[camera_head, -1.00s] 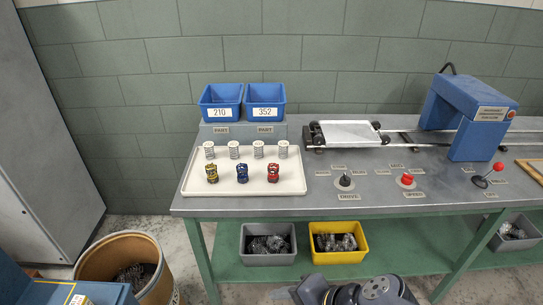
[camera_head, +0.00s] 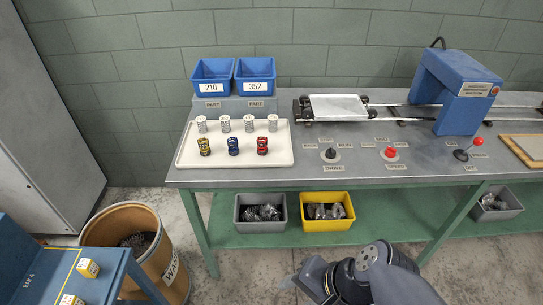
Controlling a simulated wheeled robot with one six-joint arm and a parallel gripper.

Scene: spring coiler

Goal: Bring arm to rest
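My arm (camera_head: 372,270) shows at the bottom of the head view, folded low in front of the workbench (camera_head: 300,181). Its end, which looks like my gripper (camera_head: 308,277), points down and left over the concrete floor, apart from the bench. The fingers are too small and dark to tell whether they are open, and I see no object held there.
On the bench are a white tray (camera_head: 190,160) with springs and coloured parts, blue bins (camera_head: 254,76), a rail carriage (camera_head: 337,107), a blue arch machine (camera_head: 458,95) and controls. Grey (camera_head: 260,226) and yellow (camera_head: 328,224) bins sit below. A barrel (camera_head: 170,265) and blue table (camera_head: 40,270) stand left.

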